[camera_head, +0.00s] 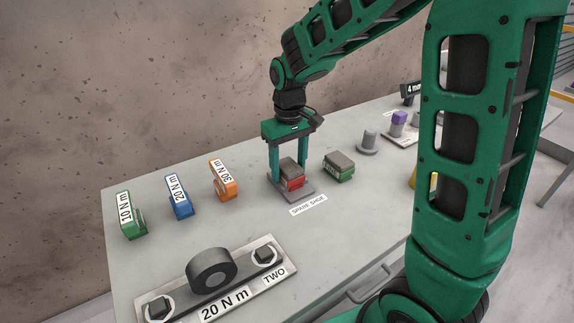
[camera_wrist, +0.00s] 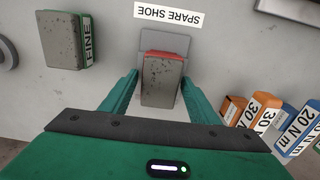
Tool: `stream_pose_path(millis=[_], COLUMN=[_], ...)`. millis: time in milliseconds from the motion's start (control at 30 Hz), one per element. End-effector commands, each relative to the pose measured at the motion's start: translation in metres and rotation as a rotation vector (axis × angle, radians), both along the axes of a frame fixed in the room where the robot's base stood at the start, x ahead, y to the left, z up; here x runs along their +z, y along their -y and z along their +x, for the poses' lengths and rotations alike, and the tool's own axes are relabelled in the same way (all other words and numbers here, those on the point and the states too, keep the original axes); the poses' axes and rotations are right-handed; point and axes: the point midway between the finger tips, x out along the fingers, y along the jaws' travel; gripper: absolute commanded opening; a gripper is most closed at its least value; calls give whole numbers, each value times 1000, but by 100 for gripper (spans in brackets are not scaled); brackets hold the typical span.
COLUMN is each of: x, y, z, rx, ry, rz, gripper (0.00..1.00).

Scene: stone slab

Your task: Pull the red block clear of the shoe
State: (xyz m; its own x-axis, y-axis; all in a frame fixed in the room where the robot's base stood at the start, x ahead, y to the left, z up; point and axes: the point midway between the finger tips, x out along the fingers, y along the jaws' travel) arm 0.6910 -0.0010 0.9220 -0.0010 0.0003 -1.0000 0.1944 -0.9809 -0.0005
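The red block (camera_head: 294,184) has a rough grey top and sits on the grey spare shoe (camera_head: 305,194), a flat plate beside the "SPARE SHOE" label (camera_head: 308,205). In the wrist view the red block (camera_wrist: 168,54) shows a red edge below its grey top, and part of the shoe (camera_wrist: 155,40) shows beyond it. My gripper (camera_head: 289,168) points straight down over the shoe with one finger on each side of the block. In the wrist view my gripper (camera_wrist: 162,78) is open, with small gaps beside the block. The fingertips' exact height is hard to tell.
A green block marked "FINE" (camera_head: 339,172) stands just right of the shoe. Green (camera_head: 134,230), blue (camera_head: 181,205) and orange (camera_head: 224,190) torque blocks stand to the left. A "20 N m" plate (camera_head: 285,269) with bolts lies in front. Grey tabletop between them is clear.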

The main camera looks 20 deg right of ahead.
Motion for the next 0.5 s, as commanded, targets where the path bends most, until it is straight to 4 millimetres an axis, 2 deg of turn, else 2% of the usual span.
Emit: stream_pose_path(millis=[33, 133, 167, 500], x=[0, 0, 0, 1], y=[0, 0, 0, 1], z=[0, 0, 0, -7], rx=[0, 0, 0, 0], ry=[0, 0, 0, 1], rz=[0, 0, 0, 0], gripper=[42, 18, 13, 13])
